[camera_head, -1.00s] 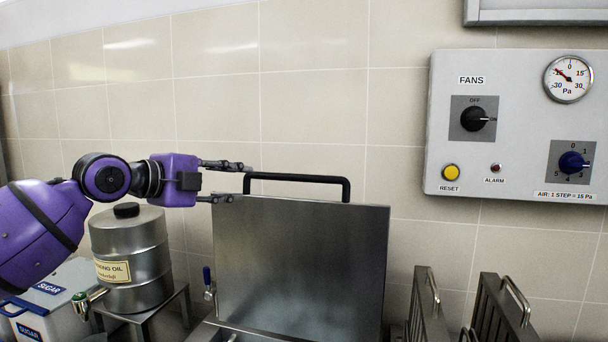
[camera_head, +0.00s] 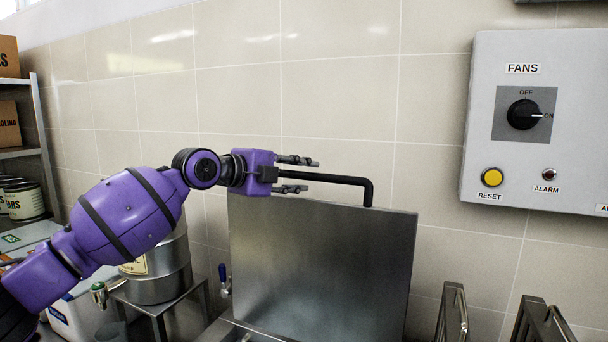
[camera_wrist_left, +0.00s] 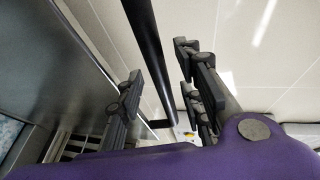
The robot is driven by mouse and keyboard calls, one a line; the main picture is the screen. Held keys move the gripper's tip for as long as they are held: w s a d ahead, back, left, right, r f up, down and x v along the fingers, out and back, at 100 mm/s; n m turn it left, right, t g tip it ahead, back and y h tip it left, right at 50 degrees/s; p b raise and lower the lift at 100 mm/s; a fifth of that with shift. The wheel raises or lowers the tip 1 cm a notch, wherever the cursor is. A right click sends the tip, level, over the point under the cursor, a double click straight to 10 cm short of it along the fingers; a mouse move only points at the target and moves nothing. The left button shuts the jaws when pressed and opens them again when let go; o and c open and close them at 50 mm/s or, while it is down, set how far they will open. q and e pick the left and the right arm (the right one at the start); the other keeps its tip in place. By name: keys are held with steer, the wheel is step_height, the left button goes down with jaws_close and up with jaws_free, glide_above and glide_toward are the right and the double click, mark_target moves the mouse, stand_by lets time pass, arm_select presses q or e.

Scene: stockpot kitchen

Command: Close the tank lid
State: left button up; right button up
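The tank lid (camera_head: 320,265) is a flat steel panel standing raised, almost upright, in front of the tiled wall. A black bar handle (camera_head: 345,180) runs along its top edge. My left gripper (camera_head: 296,174) is at the handle's left end, with its fingers spread above and below the bar. In the left wrist view the black handle (camera_wrist_left: 150,60) passes between the open fingers (camera_wrist_left: 160,85), with gaps visible on both sides. The handle's left end is hidden behind the gripper in the head view. My right gripper is not in view.
A steel oil drum (camera_head: 165,275) stands on a stand left of the lid, partly behind my left arm. A blue-handled valve (camera_head: 223,280) is beside the lid. The FANS panel (camera_head: 570,150) is on the wall at right. Metal baskets (camera_head: 452,315) are at lower right.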

arm_select(q)
steer(key=shift+x, duration=0.85)
jaws_close()
